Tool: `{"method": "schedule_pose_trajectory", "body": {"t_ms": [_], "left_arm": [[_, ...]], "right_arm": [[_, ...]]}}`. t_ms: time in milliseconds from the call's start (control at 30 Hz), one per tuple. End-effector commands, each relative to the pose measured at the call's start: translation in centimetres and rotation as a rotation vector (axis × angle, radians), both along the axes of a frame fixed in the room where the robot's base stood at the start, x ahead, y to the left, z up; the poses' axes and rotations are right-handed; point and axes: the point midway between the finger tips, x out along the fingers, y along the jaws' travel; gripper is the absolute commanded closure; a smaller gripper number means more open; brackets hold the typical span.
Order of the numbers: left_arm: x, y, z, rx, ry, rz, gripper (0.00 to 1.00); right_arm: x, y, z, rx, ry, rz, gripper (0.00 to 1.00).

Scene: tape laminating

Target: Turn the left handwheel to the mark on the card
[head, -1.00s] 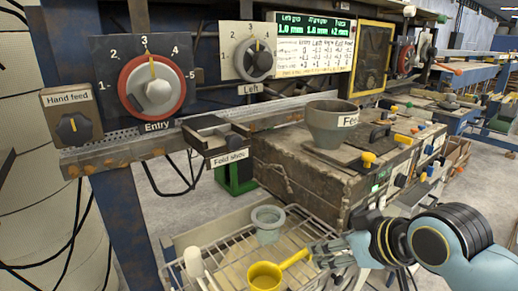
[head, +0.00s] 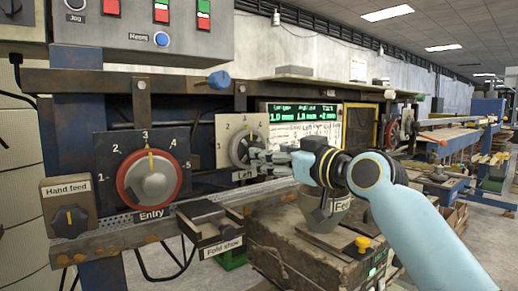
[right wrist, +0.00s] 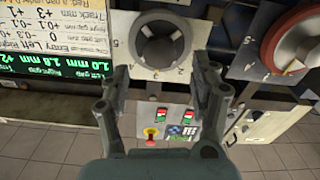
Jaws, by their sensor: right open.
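The left handwheel (head: 243,150) is a grey dial on a pale plate marked with numbers and labelled "Left". In the right wrist view the handwheel (right wrist: 163,40) appears upside down, straight ahead between the fingers. My right gripper (head: 268,162) is open in front of the plate, its fingers partly covering the dial's right side. In the right wrist view the gripper (right wrist: 165,85) has nothing between its fingers, and contact with the wheel cannot be told. The white card (head: 312,132) hangs right of the wheel; its small writing is hard to read. My left gripper is out of view.
The red-rimmed Entry handwheel (head: 150,180) and the Hand feed knob (head: 70,220) are to the left. A Fold shoe drawer (head: 214,230) juts out below. A green readout (head: 300,113) sits above the card.

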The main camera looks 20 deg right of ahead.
Motion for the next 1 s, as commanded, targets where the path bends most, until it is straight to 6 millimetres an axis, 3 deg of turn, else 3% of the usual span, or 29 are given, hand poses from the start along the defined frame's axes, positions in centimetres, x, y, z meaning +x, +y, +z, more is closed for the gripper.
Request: {"method": "schedule_pose_trajectory", "body": {"t_ms": [100,300,667,1000], "left_arm": [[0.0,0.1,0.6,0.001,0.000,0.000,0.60],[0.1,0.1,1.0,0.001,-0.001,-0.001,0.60],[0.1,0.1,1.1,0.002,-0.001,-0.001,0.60],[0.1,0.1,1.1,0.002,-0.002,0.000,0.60]], "right_arm": [[2.2,0.8,0.2,0.004,0.001,0.000,0.37],[4.5,1.6,0.0,0.000,0.002,0.000,0.37],[5.0,1.8,-0.1,-0.002,0.001,-0.001,0.37],[5.0,1.8,-0.1,-0.001,0.002,0.000,0.82]]}}
